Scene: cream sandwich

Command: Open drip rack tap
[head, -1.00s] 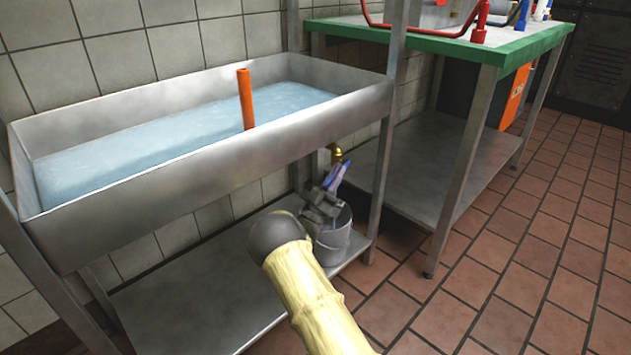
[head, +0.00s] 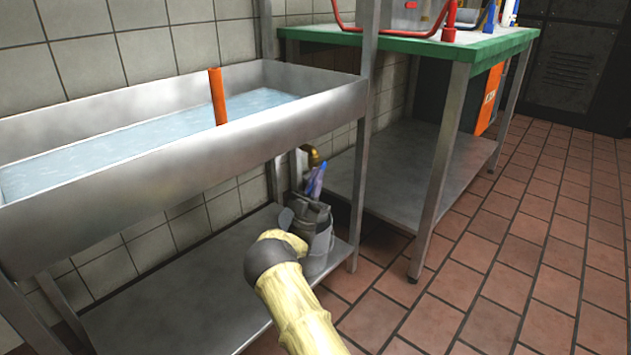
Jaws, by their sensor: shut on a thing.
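The drip rack is a long steel trough (head: 200,160) holding pale blue liquid, with an orange upright pipe (head: 217,97) in it. Its brass tap (head: 312,153) shows below the trough's right end. My gripper (head: 316,180) reaches up from below to just under the brass part, with narrow purple-blue pieces at its tip. It is shut on the tap, though the exact grip is small and partly hidden. I cannot tell from this view how far the tap is turned.
The tiled floor (head: 500,260) at the right is clear.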

